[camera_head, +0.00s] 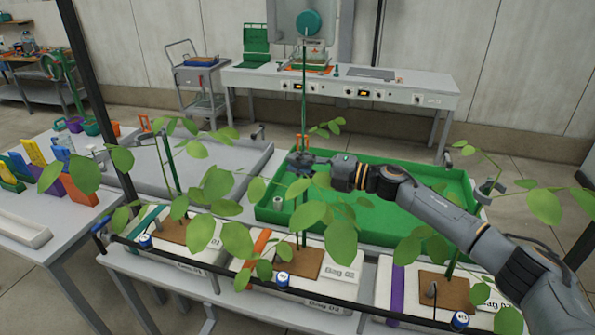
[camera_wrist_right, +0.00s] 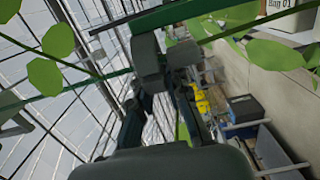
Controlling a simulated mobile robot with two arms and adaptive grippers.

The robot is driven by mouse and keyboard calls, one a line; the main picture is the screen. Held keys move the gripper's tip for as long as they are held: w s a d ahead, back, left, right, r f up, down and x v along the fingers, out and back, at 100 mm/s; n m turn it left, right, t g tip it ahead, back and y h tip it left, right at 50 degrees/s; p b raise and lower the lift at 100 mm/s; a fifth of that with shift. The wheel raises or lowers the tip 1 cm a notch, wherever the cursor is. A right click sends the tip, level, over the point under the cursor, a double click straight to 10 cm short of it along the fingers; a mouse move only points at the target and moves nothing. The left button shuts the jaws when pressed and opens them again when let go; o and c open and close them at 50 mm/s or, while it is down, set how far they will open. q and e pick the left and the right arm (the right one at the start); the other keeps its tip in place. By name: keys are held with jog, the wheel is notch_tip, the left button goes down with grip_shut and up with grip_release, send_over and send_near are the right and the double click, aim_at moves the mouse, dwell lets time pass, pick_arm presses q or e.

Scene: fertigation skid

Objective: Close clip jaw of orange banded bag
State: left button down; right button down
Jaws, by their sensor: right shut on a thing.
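The orange banded bag (camera_head: 338,260), labelled Bag 02, lies in the front middle with an orange band (camera_head: 258,243) at its left end. A plant and a thin green upright stem (camera_head: 304,105) rise from its brown block (camera_head: 295,262). My right gripper (camera_head: 300,161) is shut at this upright, well above the bag. In the right wrist view its fingers (camera_wrist_right: 150,58) are together beside a green rod (camera_wrist_right: 185,12). The small clip jaw between them is hidden, so its shape cannot be made out. My left gripper is out of view.
Leaves surround the gripper and partly cover the bag. A green tray (camera_head: 400,222) lies behind the bags. A dark rail (camera_head: 230,282) crosses in front. A purple banded bag (camera_head: 410,288) is to the right. A grey tray (camera_head: 140,175) is at the left.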

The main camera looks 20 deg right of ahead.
aim_at(306, 166)
jog(key=shift+d+n+g+y+b, duration=0.1)
jog(key=shift+n+g+y+b, duration=0.2)
jog(key=shift+n+g+b, duration=0.15)
jog(key=c, duration=1.3)
grip_release()
jog(key=v, duration=0.7)
jog(key=shift+s+d, duration=0.1)
jog(key=shift+d, duration=0.15)
